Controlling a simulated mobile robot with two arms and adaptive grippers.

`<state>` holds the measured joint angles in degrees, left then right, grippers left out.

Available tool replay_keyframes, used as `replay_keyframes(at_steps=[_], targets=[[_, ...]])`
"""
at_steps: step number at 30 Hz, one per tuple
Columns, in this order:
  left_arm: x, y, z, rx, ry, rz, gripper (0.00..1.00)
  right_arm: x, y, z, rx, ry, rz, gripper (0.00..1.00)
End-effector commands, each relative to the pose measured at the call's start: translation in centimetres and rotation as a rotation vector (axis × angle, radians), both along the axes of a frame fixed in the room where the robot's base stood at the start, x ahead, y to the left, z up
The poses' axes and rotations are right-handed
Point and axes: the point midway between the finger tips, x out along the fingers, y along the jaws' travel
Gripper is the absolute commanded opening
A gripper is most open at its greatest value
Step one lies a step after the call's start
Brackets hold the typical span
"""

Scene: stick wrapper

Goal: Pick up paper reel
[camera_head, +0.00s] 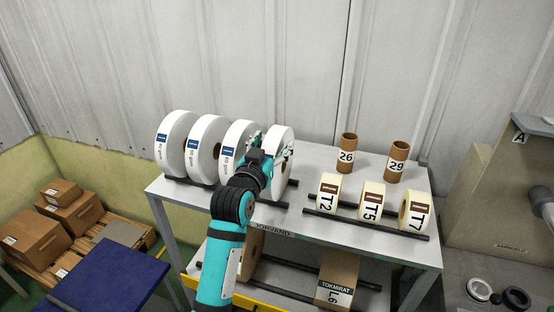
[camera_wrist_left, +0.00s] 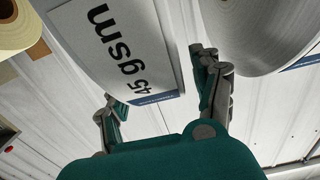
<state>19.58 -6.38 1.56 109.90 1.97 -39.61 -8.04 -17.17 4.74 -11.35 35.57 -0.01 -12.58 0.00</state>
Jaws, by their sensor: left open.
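Several white paper reels stand upright in a row on the left of the grey table: the first (camera_head: 175,135), the second (camera_head: 207,135), the third (camera_head: 238,135) and the rightmost reel (camera_head: 283,135). My left gripper (camera_head: 276,147) is open at the rightmost reel, its arm hiding part of that reel's front. In the left wrist view, the open fingers (camera_wrist_left: 157,85) are on either side of a reel labelled "45 gsm" (camera_wrist_left: 120,45); whether they touch it I cannot tell. A neighbouring reel (camera_wrist_left: 255,35) is close beside the right finger. My right gripper is not in view.
On the table (camera_head: 310,232) are smaller label rolls T2 (camera_head: 328,190), T5 (camera_head: 371,200) and T7 (camera_head: 415,210). Brown tubes 26 (camera_head: 347,152) and 29 (camera_head: 397,160) stand behind them. Cartons (camera_head: 40,235) are at left. The wall (camera_head: 250,60) is behind.

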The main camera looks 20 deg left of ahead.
Motion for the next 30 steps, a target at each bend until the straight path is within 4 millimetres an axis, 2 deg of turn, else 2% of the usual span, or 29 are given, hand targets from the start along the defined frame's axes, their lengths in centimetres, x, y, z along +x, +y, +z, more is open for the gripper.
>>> replay_keyframes(at_steps=[1,5,13,28,30], targets=[[0.9,0.1,0.3,-0.001,0.001,0.000,0.65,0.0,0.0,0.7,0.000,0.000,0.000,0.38],[2.2,0.0,0.1,-0.001,0.000,-0.001,0.65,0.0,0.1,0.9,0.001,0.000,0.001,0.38],[2.5,0.0,0.0,0.000,0.000,-0.001,0.65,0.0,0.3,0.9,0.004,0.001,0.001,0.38],[2.5,0.0,0.0,0.000,0.000,0.000,0.01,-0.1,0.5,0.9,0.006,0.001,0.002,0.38],[2.5,0.0,0.0,0.000,0.000,0.000,0.00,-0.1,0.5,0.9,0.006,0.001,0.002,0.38]])
